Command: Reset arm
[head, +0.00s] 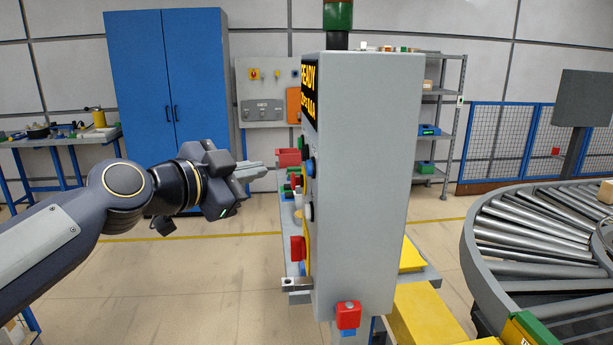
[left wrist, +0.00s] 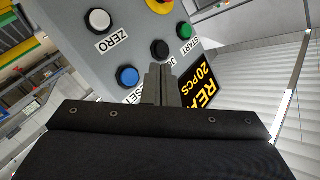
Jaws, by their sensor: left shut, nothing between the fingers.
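My left arm reaches in from the left in the head view. My left gripper (head: 256,171) is shut and empty, held level just left of the grey control box (head: 364,190), apart from its button face. In the left wrist view the shut fingers (left wrist: 160,84) point toward the panel (left wrist: 75,50). The display (left wrist: 200,80) reads 20 PCS. My right gripper is not in view.
A roller conveyor (head: 540,235) curves at the right. A blue cabinet (head: 170,90) and a workbench (head: 60,142) stand behind on the left. A shelf rack (head: 440,120) stands behind the box. The floor (head: 190,280) below my left arm is clear.

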